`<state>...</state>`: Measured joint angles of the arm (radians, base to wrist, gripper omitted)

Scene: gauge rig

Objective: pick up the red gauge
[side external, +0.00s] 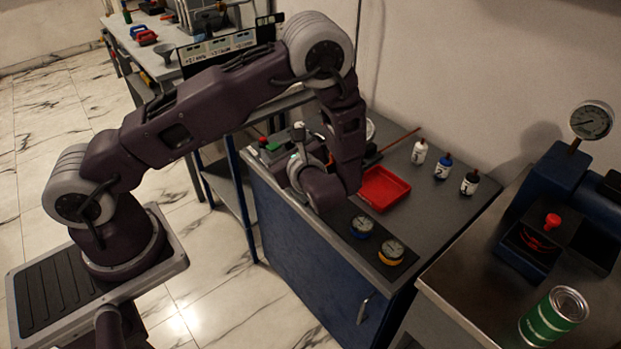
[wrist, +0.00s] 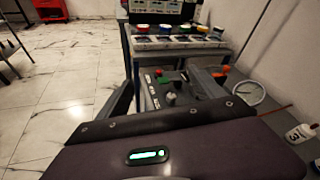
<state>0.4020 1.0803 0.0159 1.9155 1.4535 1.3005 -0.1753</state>
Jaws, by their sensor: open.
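No gauge that I can clearly tell is red shows in either view. In the side view a blue-rimmed gauge (side external: 362,226) and a yellow-rimmed gauge (side external: 391,252) lie face up on a dark strip at the front edge of the grey bench. A small red-topped item (wrist: 142,28) sits on the far bench in the wrist view, too small to identify. My gripper (wrist: 165,90) is open in the wrist view, its two dark fingers apart above the bench's control-box end. No gauge shows between them. In the side view my arm hides part of the bench.
A red tray (side external: 382,188) lies on the grey bench, near several small numbered bottles (side external: 442,166). A control box (side external: 268,144) stands at the left end. The right-hand bench holds a large dial gauge (side external: 591,121) and a green can (side external: 553,318).

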